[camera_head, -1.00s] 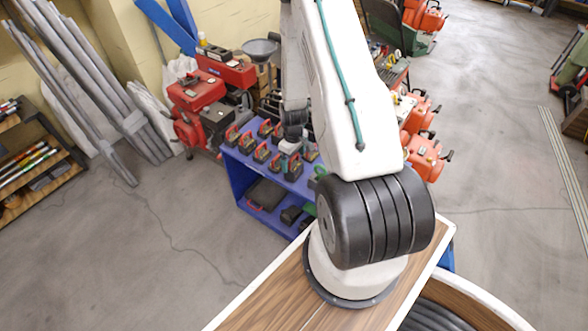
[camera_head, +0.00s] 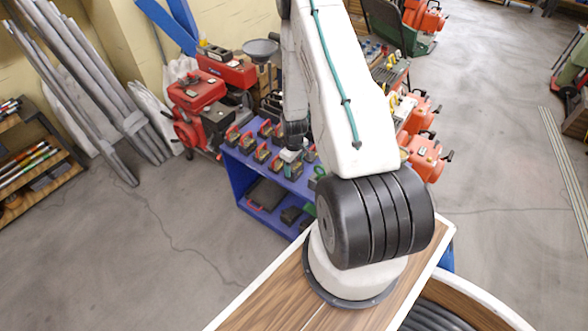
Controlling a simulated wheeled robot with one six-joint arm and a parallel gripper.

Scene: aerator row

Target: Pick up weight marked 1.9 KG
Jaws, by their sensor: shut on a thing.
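Several dark, block-like weights with red and yellowish handles stand on top of the blue shelf unit (camera_head: 239,182); one clear weight (camera_head: 262,153) is left of my gripper. Their markings are too small to read, so I cannot tell which is 1.9 KG. My gripper (camera_head: 291,160) is small in view, pointing down among the weights at the middle of the shelf top. It is shut on a weight, mostly hidden under the gripper. I cannot tell whether that weight touches the shelf.
Neighbouring weights stand close on both sides of my gripper. A red engine machine (camera_head: 197,100) is behind left, and orange machines (camera_head: 424,157) are to the right. Grey pipes (camera_head: 90,80) lean on the wall. The floor at front left is clear.

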